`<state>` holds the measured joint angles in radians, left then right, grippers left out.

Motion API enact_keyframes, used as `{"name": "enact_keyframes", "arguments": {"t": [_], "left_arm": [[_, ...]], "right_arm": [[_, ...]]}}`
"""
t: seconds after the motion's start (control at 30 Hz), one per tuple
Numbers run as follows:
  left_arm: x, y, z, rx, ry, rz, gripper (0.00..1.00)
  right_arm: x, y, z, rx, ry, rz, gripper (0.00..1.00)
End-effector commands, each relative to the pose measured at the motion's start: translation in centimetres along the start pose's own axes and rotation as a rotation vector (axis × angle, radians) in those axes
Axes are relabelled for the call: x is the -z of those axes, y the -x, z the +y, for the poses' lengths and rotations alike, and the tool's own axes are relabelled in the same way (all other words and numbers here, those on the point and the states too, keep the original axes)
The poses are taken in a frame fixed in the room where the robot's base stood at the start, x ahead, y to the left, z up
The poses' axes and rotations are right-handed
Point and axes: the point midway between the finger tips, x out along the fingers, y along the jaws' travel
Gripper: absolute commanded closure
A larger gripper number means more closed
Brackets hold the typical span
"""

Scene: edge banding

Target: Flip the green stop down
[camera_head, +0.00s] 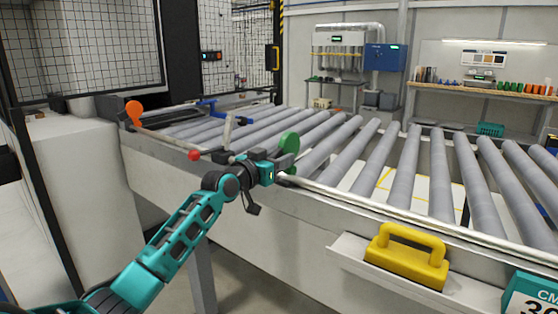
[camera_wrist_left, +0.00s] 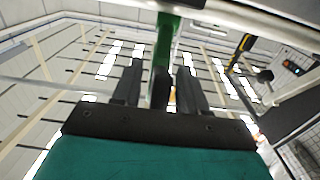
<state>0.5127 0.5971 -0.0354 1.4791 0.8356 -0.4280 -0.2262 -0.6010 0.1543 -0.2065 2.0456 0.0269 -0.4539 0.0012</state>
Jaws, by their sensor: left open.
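The green stop (camera_head: 289,142) stands up at the near rail of the roller conveyor, its round green head above the rollers. My left gripper (camera_head: 281,171) is at the rail, just below the green head. In the left wrist view the green stop (camera_wrist_left: 166,45) comes down between the two dark fingers of my open left gripper (camera_wrist_left: 160,85). The fingers are on either side of it; I cannot tell whether either touches it. The foot of the stop is hidden by the gripper in the head view. My right gripper is not in view.
An orange disc (camera_head: 134,108) and a red ball (camera_head: 195,155) are along the rail to the left, with a pale upright lever (camera_head: 228,128) nearby. A yellow handle (camera_head: 408,255) is on a ledge at the right. Rollers (camera_head: 405,170) lie behind the rail.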

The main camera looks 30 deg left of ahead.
Motion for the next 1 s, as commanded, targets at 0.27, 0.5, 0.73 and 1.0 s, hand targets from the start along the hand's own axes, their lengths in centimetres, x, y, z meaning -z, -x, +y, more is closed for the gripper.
{"name": "enact_keyframes", "arguments": {"t": [0.27,0.5,0.73,1.0], "left_arm": [[-0.02,-0.25,0.06,-0.001,0.0,0.0,0.57],[-0.02,-0.23,0.05,-0.001,0.0,-0.001,0.76],[-0.02,-0.22,0.04,-0.001,0.0,-0.001,0.98],[-0.03,-0.22,0.04,-0.001,0.0,-0.001,1.0]], "right_arm": [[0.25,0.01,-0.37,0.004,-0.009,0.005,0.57],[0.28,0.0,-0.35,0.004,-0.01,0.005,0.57],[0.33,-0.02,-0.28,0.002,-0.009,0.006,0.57],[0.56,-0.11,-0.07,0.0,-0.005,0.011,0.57]]}}
